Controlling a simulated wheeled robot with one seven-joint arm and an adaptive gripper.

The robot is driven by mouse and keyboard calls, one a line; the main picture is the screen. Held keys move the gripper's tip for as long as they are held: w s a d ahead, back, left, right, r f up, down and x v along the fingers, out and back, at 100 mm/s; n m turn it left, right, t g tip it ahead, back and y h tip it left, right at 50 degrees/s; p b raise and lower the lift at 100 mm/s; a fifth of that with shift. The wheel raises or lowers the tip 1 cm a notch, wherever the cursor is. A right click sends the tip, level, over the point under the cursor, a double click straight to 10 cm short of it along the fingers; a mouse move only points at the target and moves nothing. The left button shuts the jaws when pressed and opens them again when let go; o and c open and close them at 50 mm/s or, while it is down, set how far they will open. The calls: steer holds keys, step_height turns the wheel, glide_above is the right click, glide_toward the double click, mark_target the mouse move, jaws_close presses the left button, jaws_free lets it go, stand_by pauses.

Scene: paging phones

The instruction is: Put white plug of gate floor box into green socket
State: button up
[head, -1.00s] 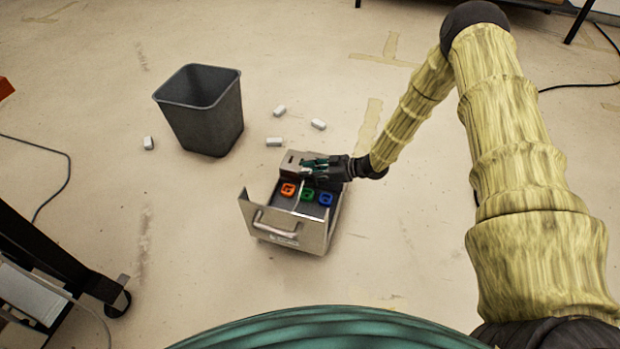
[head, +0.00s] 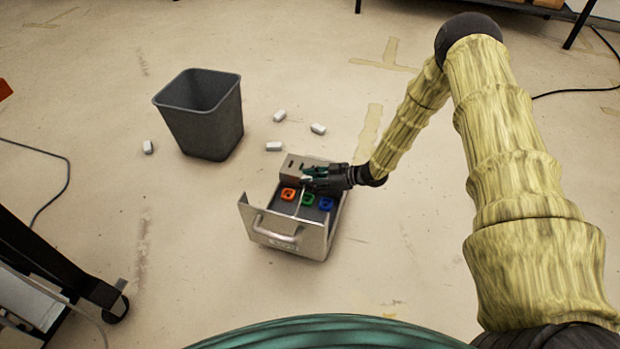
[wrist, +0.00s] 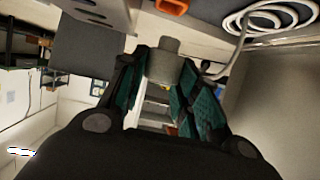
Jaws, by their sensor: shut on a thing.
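The gate floor box (head: 317,239) is an open metal box on the floor with a front handle. Inside it are an orange socket (head: 287,194), the green socket (head: 308,199) and a blue socket (head: 326,203) in a row. My gripper (head: 308,178) is over the box, just behind the green socket in the head view. In the wrist view its teal fingers are shut on the pale plug (wrist: 163,62), and a white cable runs off to the right. The plug is apart from the green socket, as far as I can tell. The green socket is not visible in the wrist view.
A grey bin (head: 205,125) stands behind and left of the box. Several small white blocks (head: 274,146) lie on the floor near it. A dark wheeled frame (head: 75,265) is at lower left. The floor right of the box is clear.

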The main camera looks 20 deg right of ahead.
steer(key=shift+f+b, duration=1.55)
steer(key=shift+f, duration=1.75)
steer(key=shift+f, duration=0.35)
steer(key=o, duration=1.1)
steer(key=v, duration=1.2)
steer(key=shift+f, duration=0.1)
